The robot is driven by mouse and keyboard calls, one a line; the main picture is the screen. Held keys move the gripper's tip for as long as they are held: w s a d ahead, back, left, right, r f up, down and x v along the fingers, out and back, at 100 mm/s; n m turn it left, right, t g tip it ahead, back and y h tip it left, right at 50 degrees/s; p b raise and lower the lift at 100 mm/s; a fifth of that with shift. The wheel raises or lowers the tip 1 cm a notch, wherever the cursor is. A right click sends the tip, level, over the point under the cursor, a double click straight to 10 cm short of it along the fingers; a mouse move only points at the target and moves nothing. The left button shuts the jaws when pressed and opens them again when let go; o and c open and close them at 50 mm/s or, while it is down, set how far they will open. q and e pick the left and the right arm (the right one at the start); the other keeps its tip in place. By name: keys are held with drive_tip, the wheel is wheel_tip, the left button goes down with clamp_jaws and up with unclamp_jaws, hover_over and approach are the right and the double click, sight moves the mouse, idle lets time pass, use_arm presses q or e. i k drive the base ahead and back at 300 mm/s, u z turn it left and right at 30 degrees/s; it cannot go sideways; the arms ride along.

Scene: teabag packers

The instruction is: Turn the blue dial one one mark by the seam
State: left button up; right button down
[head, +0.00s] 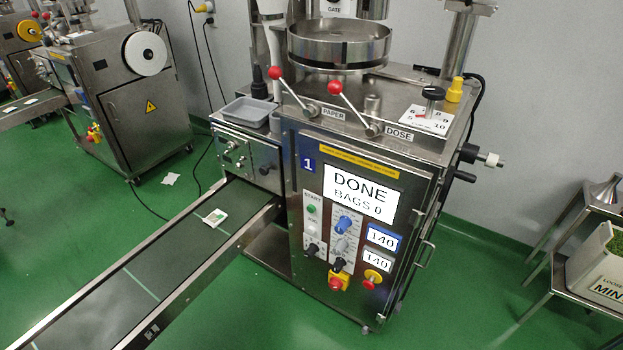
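The packing machine marked 1 (308,163) stands in the middle of the head view. A blue dial (344,224) sits on the light scale plate (342,240) on its front panel. The marks and the pointer are too small to read. To its right are two blue-framed displays, the upper (382,238) and the lower (377,261), both reading 140. The screen (360,193) above reads "DONE BAGS 0". Neither of my grippers shows in this view.
Below the dial are a black knob (338,264) and red buttons on yellow bases (338,282). A conveyor (150,275) with one bag (215,217) runs to the lower left. A bench with a mint crate (598,275) stands right. Green floor before the panel is clear.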

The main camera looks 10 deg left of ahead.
sight(345, 222)
drive_tip(key=u, duration=0.5)
drive_tip(key=k, duration=1.25)
drive_tip(key=z, duration=0.45)
drive_tip(key=i, duration=0.85)
drive_tip(key=z, duration=0.7)
drive_tip(key=i, duration=0.35)
drive_tip(key=z, duration=0.15)
